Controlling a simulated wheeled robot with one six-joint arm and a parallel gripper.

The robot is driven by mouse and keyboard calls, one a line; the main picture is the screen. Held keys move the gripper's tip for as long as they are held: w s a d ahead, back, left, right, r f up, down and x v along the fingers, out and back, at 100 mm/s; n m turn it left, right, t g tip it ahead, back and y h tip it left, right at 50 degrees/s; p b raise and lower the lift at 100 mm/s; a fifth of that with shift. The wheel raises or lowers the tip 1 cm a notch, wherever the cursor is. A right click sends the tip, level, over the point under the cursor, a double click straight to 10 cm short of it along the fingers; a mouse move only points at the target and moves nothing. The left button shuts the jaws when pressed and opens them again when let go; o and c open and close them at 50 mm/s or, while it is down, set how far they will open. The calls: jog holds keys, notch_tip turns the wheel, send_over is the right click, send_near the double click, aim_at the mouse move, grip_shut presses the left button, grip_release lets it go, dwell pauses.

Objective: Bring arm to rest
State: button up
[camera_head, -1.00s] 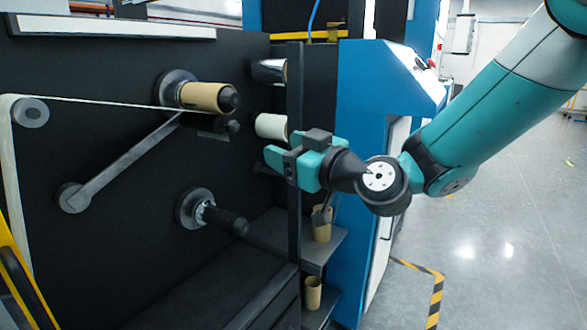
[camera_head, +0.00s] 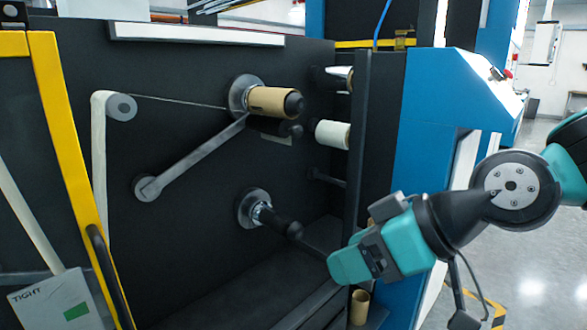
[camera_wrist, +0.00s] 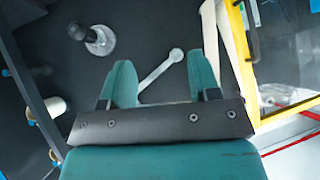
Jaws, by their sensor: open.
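My gripper (camera_head: 350,262) is teal and black and hangs in front of the machine's black panel, at the lower right of the head view. In the wrist view its two teal fingers (camera_wrist: 162,80) stand apart with nothing between them. The arm reaches in from the right edge of the head view. A bare black spindle (camera_head: 275,218) on the panel lies left of and above the gripper; it also shows in the wrist view (camera_wrist: 88,36).
A brown cardboard core (camera_head: 272,102) sits on the upper spindle. A white roll (camera_head: 332,134) is right of it. A grey lever arm (camera_head: 195,158), a yellow-framed door (camera_head: 68,150) at left and a blue cabinet (camera_head: 440,130) at right stand near. Another core (camera_head: 359,307) is below the gripper.

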jog(key=s+d+f+m+g+h, duration=0.35)
jog(key=s+d+h, duration=0.2)
jog(key=s, duration=0.55)
notch_tip(320, 180, up, 14)
jog(key=d+g+p, duration=0.1)
jog(key=p, duration=1.3)
jog(key=shift+y, duration=0.35)
jog(key=shift+d+r+n, duration=0.1)
jog(key=shift+n, duration=0.15)
jog(key=shift+c, duration=0.2)
